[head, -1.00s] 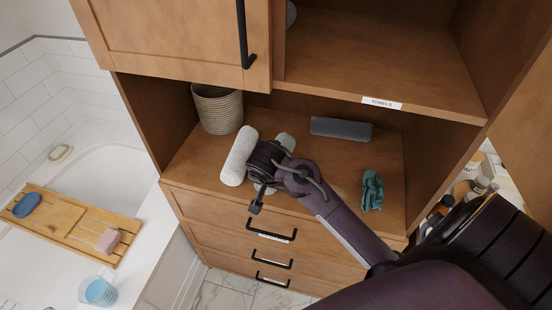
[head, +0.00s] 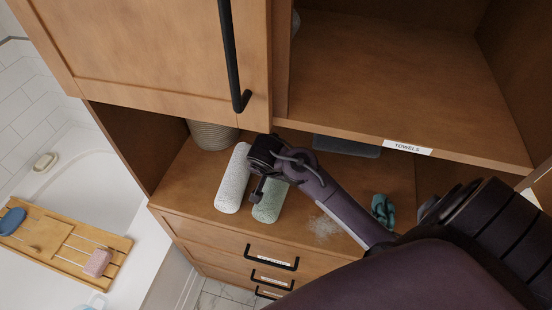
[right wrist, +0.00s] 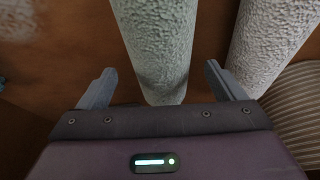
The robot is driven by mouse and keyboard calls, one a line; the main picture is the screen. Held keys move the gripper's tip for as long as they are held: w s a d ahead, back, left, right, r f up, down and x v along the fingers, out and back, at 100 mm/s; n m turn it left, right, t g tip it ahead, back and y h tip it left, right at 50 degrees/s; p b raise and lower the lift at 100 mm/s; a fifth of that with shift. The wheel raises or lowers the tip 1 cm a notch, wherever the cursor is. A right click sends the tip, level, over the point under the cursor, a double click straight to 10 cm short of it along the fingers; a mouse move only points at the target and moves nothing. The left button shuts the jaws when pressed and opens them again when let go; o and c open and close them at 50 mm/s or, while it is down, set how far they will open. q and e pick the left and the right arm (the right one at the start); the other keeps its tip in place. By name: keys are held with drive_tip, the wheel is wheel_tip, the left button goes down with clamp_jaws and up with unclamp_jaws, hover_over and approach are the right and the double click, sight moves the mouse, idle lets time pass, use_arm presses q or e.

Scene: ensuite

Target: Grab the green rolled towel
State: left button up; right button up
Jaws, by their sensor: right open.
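The green rolled towel (head: 268,208) lies on the cabinet counter, pale green, partly hidden by my right gripper (head: 258,182) and wrist. In the right wrist view the towel (right wrist: 158,45) runs between the two fingers of my right gripper (right wrist: 158,75). The fingers are open, with a gap on each side of the towel. A white rolled towel (head: 232,182) lies just left of the green one, and in the right wrist view it (right wrist: 272,45) is to the right, beyond the right finger. My left gripper is not in view.
A ribbed basket (head: 212,136) stands behind the white towel. A dark grey block-like item (head: 346,146) lies under the upper shelf (head: 420,95). A crumpled teal cloth (head: 383,211) and a whitish speckled patch (head: 323,228) are on the right. A cabinet door (head: 150,50) overhangs the left.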

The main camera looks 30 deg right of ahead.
drive_tip(key=shift+p+x, duration=0.6)
drive_tip(key=shift+x, duration=0.25)
drive_tip(key=x, duration=0.3)
drive_tip(key=shift+w+d+f, duration=0.1)
drive_tip(key=shift+w+f, duration=0.05)
drive_tip(key=shift+f, duration=0.2)
drive_tip(key=shift+c, duration=0.3)
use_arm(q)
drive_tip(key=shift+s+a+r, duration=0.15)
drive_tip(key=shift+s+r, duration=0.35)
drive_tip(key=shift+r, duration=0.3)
use_arm(e)
drive_tip(key=c, duration=1.1)
